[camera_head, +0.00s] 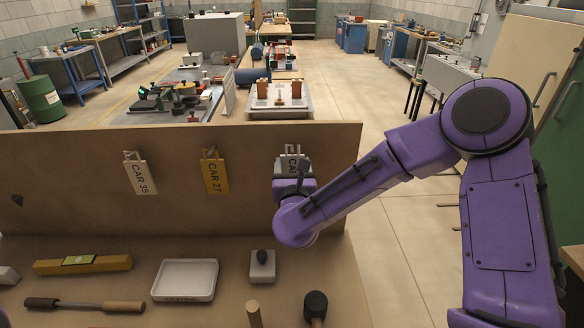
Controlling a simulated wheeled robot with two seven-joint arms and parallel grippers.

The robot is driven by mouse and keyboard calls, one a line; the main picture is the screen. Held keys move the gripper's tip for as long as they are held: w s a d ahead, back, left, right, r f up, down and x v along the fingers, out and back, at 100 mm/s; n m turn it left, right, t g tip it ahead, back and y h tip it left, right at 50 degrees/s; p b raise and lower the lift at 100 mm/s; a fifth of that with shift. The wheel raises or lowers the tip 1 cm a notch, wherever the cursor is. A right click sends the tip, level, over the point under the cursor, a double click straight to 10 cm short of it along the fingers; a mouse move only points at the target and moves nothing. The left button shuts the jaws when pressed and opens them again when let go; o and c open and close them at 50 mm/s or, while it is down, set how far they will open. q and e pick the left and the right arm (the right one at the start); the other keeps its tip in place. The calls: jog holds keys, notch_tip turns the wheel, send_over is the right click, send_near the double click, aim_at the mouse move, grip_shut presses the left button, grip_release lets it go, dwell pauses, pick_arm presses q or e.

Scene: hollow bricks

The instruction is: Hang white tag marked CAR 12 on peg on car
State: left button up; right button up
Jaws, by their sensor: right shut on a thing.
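My purple right arm reaches in from the right, and its gripper (293,170) is at the upright brown board. It is shut on a white tag (291,156), at the board's right part. Only the letters CA and part of an R show on the tag; its number is hidden behind the gripper. I cannot tell whether the tag still hangs on the board. A pale grey car (280,114) with brown bricks on top stands beyond the board; I cannot make out a peg on it. My left gripper is not in view.
A white CAR 35 tag (140,175) and a yellow CAR 27 tag (215,173) hang on the board (80,165). A white tray (185,280), a yellow level (82,264) and several tools lie on the bench below. Open floor lies right of the board.

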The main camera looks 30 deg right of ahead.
jog(key=b+v, duration=0.1)
jog(key=v, duration=0.6)
jog(key=shift+s+r, duration=0.2)
jog(key=shift+r, duration=0.2)
dwell(0.6)
jog(key=shift+a, duration=0.15)
jog(key=p+v, duration=0.6)
jog(key=p, duration=0.1)
jog(key=shift+p, duration=0.4)
dwell(0.6)
